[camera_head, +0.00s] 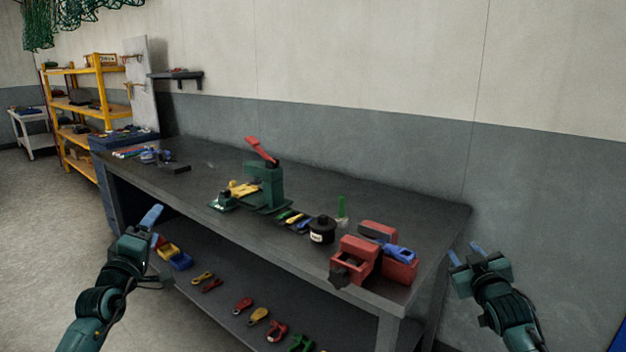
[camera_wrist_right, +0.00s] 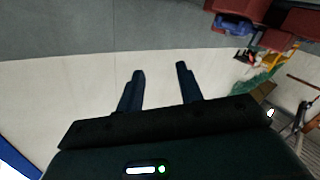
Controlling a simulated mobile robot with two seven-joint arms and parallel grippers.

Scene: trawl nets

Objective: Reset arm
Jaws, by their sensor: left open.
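My left gripper (camera_head: 150,226) is in front of the workbench (camera_head: 200,225), at its left front side in the head view, with its blue fingertips pointing up. It holds nothing that I can see. My right gripper (camera_head: 465,254) is beside the bench's right end, near the wall. Its two fingers stand apart in the head view. In the right wrist view the fingers (camera_wrist_right: 160,85) are also spread, with only wall behind the gap. Both grippers are clear of the objects on the bench.
The bench carries a green press with a red lever (camera_head: 265,180), a black spool (camera_head: 322,230) and a red vise (camera_head: 355,260). Several coloured shackles and clips (camera_head: 258,316) lie on the lower shelf. A yellow rack (camera_head: 100,95) stands back left. The floor at left (camera_head: 40,230) is free.

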